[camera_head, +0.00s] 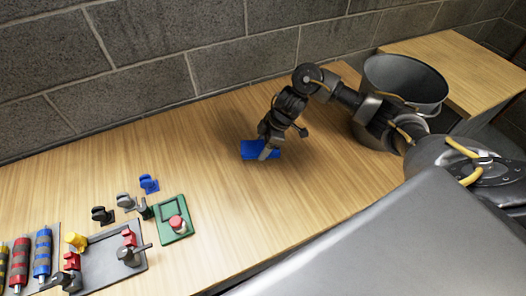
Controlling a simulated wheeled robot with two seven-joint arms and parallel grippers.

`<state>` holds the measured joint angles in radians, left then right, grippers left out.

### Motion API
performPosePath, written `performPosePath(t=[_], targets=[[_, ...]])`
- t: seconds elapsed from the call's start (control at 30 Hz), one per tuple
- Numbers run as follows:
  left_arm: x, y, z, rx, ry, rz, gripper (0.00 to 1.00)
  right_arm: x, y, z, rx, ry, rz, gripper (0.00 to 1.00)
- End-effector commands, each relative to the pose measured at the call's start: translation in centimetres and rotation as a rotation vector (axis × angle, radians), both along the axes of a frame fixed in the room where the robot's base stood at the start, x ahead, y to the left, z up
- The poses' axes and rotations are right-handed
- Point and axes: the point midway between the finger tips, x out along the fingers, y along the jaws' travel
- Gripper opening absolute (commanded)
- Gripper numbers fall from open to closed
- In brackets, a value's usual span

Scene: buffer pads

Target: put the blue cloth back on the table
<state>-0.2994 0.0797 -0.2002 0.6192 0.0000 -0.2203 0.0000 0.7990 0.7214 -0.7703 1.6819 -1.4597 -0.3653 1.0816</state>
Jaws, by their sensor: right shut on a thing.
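The blue cloth (250,149) is at the middle of the wooden table (330,185), towards the back. My right gripper (265,153) points down over it and is shut on it; the fingers cover part of the cloth. The cloth looks flat and very near the table top, but I cannot tell whether it touches it. My left gripper is not in the view.
A green board with a red button (176,224), small coloured clips and a grey tray (110,262) stand at the front left. Striped cylinders (42,254) lie at the far left. A metal bucket (405,80) is at the back right. The table around the cloth is clear.

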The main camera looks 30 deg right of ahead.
Motion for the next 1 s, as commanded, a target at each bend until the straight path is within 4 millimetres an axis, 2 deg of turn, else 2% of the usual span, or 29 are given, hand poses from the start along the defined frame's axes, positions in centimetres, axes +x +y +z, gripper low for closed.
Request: performPosePath(t=[0.3,0.77,0.8,0.93,1.0], targets=[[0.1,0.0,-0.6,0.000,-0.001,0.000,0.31,0.4,-0.1,-3.4,0.002,0.003,-0.001,0.37],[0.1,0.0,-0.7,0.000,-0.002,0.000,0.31,0.4,-0.2,-4.1,0.000,0.002,-0.001,0.37],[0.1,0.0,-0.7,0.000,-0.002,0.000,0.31,0.4,-0.2,-4.0,-0.001,0.000,0.000,0.63],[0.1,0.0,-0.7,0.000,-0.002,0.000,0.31,0.4,-0.2,-4.0,0.000,0.002,-0.001,0.80],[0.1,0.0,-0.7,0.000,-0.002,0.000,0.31,0.4,-0.2,-4.0,0.000,0.002,-0.001,0.80]])
